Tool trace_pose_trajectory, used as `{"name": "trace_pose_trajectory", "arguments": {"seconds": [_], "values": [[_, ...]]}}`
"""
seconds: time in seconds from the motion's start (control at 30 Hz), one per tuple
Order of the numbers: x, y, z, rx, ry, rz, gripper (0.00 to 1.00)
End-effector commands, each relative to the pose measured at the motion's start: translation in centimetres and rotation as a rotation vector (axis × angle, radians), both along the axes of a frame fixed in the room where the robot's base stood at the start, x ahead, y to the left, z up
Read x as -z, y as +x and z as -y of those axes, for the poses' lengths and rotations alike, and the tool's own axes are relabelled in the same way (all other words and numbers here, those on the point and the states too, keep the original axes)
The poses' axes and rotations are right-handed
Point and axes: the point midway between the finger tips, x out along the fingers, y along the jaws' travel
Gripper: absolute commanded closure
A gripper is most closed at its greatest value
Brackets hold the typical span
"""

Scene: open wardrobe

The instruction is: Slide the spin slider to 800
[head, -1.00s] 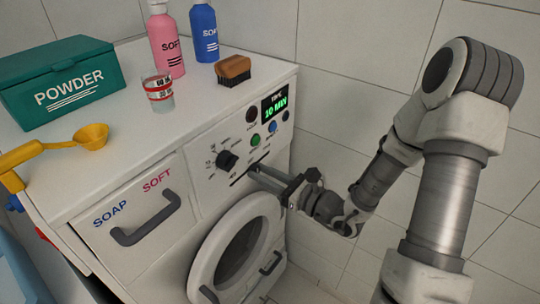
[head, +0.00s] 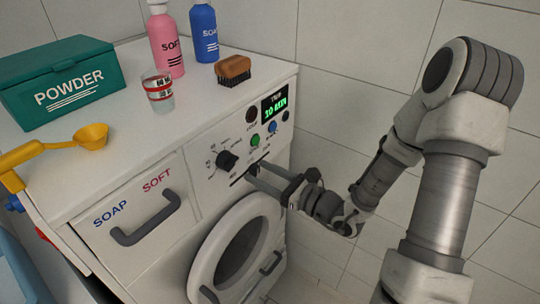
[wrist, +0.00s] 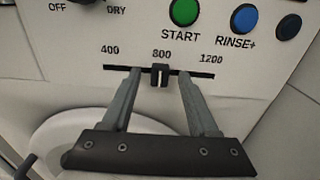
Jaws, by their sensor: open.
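The spin slider is a small dark knob (wrist: 160,75) in a horizontal black slot (wrist: 115,68) on the washer's front panel. In the wrist view the knob stands directly below the printed 800 mark (wrist: 161,52), between 400 and 1200. My gripper (wrist: 160,71) is open, with one finger on each side of the knob and a visible gap to it on both sides. In the head view my gripper (head: 250,172) is at the panel below the dial, and its fingers hide much of the slot and the knob.
A green START button (wrist: 184,11) and a blue RINSE+ button (wrist: 244,18) sit above the slot. A black dial (head: 227,159) is to the upper left. The round door (head: 238,249) is below. A brush (head: 233,68) and a cup (head: 158,92) stand on top.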

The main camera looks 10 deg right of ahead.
Motion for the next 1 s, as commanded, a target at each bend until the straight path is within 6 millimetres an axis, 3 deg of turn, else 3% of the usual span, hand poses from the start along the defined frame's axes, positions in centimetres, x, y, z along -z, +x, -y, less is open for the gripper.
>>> {"name": "trace_pose_trajectory", "arguments": {"seconds": [0.37, 1.0], "values": [[0.0, -0.1, 0.1, 0.001, 0.0, 0.0, 0.4], [0.0, -3.6, 3.7, 0.001, 0.0, 0.0, 0.4]]}}
